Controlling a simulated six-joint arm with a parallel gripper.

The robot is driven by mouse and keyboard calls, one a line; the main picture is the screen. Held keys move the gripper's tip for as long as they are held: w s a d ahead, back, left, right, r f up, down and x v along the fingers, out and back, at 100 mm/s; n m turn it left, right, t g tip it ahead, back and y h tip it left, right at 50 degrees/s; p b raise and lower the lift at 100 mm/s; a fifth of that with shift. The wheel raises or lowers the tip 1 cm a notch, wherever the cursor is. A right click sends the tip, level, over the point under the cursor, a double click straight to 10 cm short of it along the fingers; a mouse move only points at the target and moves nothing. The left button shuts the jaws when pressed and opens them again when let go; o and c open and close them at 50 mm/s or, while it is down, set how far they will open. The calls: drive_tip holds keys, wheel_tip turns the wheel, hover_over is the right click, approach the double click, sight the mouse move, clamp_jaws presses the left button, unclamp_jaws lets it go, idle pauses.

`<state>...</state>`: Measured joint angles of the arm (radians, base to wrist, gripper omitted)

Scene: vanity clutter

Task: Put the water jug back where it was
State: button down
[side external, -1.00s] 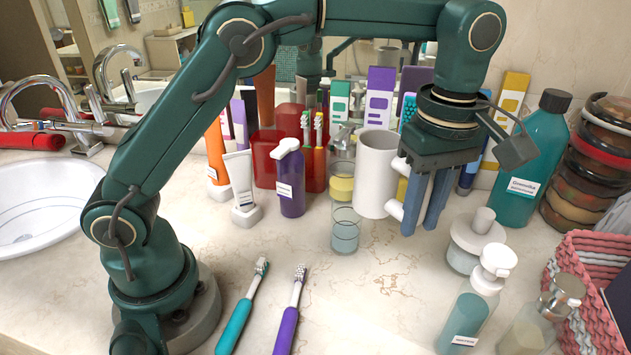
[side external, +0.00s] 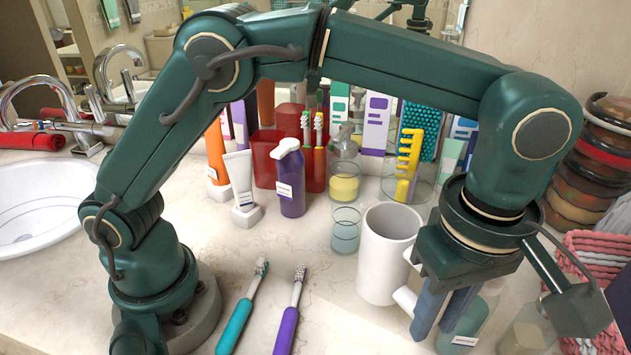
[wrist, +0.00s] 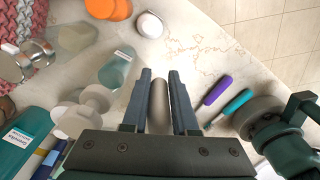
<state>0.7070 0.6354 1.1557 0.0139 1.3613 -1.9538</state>
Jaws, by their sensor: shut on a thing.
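The white water jug (side external: 385,262) is upright, with its open mouth facing up, in the right half of the side external view. My gripper (side external: 438,318) is at its right side, shut on its handle (side external: 405,297). In the wrist view a pale grey part (wrist: 158,108), seemingly the handle, lies between the fingers; most of the jug is not clear there. I cannot tell whether the jug's base touches the marble counter.
A clear glass (side external: 345,232) stands close left of the jug. Two toothbrushes (side external: 290,315) (side external: 240,315) lie at the front. Bottles stand right of my gripper, including a pump bottle (side external: 465,318). Behind stands a glass dish (side external: 420,188) with a yellow comb.

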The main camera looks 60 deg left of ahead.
wheel_tip(320, 180, down, 9)
drive_tip(key=shift+f, duration=0.15)
idle(0.4)
drive_tip(key=shift+f, duration=0.1)
drive_tip(key=c, duration=0.7)
unclamp_jaws()
